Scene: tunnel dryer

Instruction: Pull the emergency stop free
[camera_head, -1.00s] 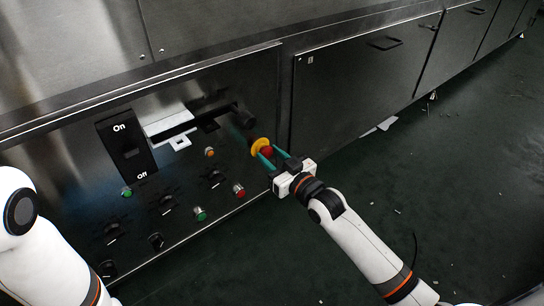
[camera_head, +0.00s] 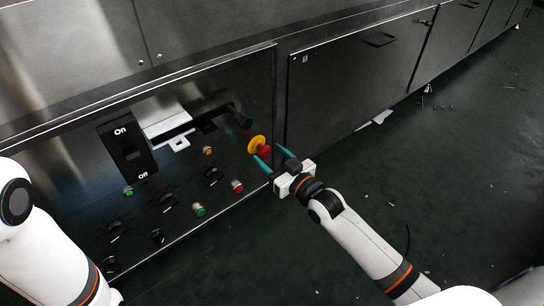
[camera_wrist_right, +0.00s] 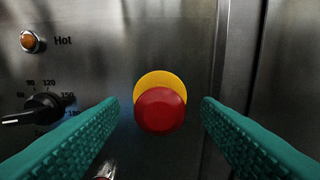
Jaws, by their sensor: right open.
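The emergency stop is a red mushroom button (camera_head: 264,150) on a yellow collar (camera_head: 257,143), near the right edge of the dark control panel. In the right wrist view the red button (camera_wrist_right: 160,110) sits centred between two green ribbed fingers, with the yellow collar (camera_wrist_right: 160,80) showing above it. My right gripper (camera_head: 271,158) is open, its fingers one on each side of the button. Gaps show between the button and both fingers, and it holds nothing. My left arm (camera_head: 50,240) comes in at the left edge; its gripper is out of view.
The panel (camera_head: 225,175) carries an On/Off switch (camera_head: 130,150), several knobs, and green, orange and red buttons. A red button (camera_head: 237,186) sits lower on the panel. Steel cabinet doors (camera_head: 350,85) run off to the right. The dark floor (camera_head: 440,190) is mostly open, with small debris.

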